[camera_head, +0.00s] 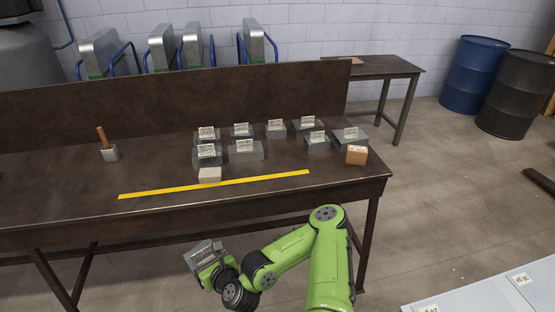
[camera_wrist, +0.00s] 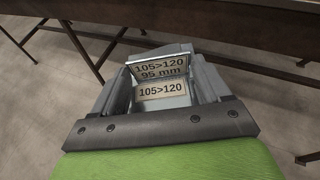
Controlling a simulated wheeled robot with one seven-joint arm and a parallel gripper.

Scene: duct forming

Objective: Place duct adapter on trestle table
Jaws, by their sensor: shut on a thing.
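My gripper (camera_head: 209,260) is shut on a grey metal duct adapter (camera_head: 203,250), held in the air in front of the long brown bench, beyond its front edge. In the wrist view the adapter (camera_wrist: 160,104) sits between the fingers, tilted, with two labels reading "105>120 95 mm" and "105>120". A small dark table (camera_head: 385,66) with grey legs stands behind the bench at the right; a small flat tan item lies on it. The pictures do not show which table is the trestle table.
The long bench (camera_head: 90,198) carries several labelled grey metal pieces (camera_head: 245,150), a pale block (camera_head: 210,175), a brown box (camera_head: 357,155), a wooden-handled tool (camera_head: 108,148) and a yellow strip (camera_head: 215,184). Blue (camera_head: 473,75) and black drums (camera_head: 515,95) stand right. A pale labelled surface (camera_head: 490,298) is lower right.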

